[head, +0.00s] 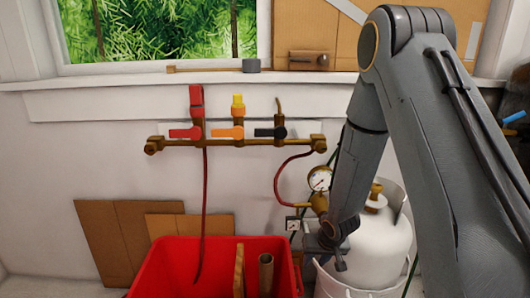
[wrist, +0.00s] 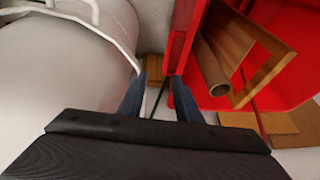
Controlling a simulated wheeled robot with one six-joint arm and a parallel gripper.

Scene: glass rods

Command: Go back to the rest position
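My gripper (head: 330,262) hangs low at the end of my arm in the head view, between the red bin (head: 165,262) and the white gas tank (head: 375,245). In the wrist view my gripper (wrist: 158,82) shows two dark fingers with a clear gap between them and nothing held. A thin dark green line runs in the gap, apparently behind the fingers. The tank (wrist: 70,65) fills the left of the wrist view and the red bin (wrist: 290,80) the right. In the head view, my arm covers part of the tank.
A pressure gauge (head: 320,179) and brass fitting sit close beside my wrist. A brass manifold (head: 225,142) with red, orange and black valves and hanging red hoses is on the wall. The bin holds a brown tube (head: 266,274) and a wooden piece (head: 239,270). Cardboard (head: 115,235) leans left.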

